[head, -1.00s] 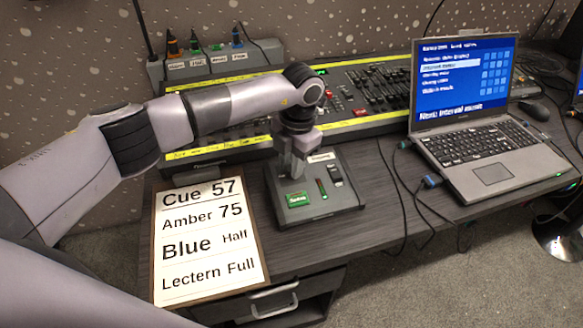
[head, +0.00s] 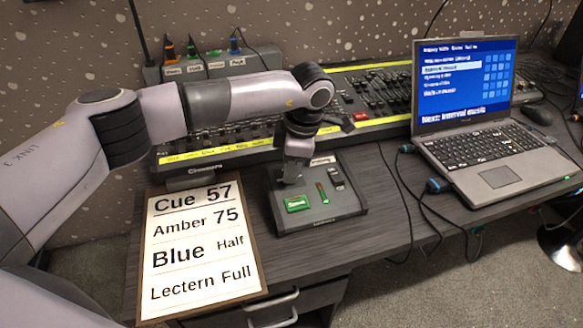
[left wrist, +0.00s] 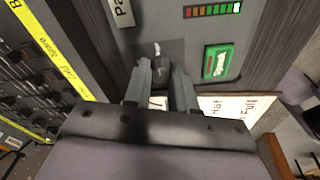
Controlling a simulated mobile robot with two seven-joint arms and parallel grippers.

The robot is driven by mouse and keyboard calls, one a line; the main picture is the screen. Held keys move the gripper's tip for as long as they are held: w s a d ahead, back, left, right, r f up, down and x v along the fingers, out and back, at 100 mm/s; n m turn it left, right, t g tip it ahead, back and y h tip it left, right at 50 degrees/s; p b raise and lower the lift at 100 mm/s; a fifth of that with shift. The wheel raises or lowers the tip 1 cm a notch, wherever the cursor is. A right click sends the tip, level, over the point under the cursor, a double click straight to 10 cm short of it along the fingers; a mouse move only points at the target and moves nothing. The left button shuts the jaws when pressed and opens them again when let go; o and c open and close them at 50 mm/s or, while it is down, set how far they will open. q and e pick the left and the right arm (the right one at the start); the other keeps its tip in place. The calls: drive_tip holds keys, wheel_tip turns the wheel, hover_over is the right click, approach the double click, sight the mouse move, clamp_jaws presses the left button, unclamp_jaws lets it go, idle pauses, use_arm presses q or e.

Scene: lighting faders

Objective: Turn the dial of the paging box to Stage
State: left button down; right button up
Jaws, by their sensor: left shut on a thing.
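The grey paging box (head: 335,211) sits on the desk in the middle of the head view, with a green button (head: 297,204), a small level strip and a dark switch on top. My left gripper (head: 291,178) is lowered over the box's back left part and hides the dial in the head view. In the left wrist view the dark dial (left wrist: 160,65) stands between the two fingertips (left wrist: 161,78), which are shut on it. The dial's position words cannot be read. The green button (left wrist: 218,63) also shows there. My right gripper is not in view.
A cue sheet (head: 200,245) lies left of the box. A fader desk (head: 375,90) stands behind it, and a laptop (head: 490,150) is at the right. Loose cables (head: 405,205) run between box and laptop. A grey strip with coloured plugs (head: 215,66) is at the back.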

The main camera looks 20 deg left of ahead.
use_arm(q)
drive_tip(key=shift+m, duration=0.5)
drive_tip(key=c, duration=0.9)
unclamp_jaws()
drive_tip(key=shift+c, duration=0.2)
wheel_tip(320, 180, up, 7)
drive_tip(key=d, duration=0.1)
drive_tip(key=shift+s+d, duration=0.15)
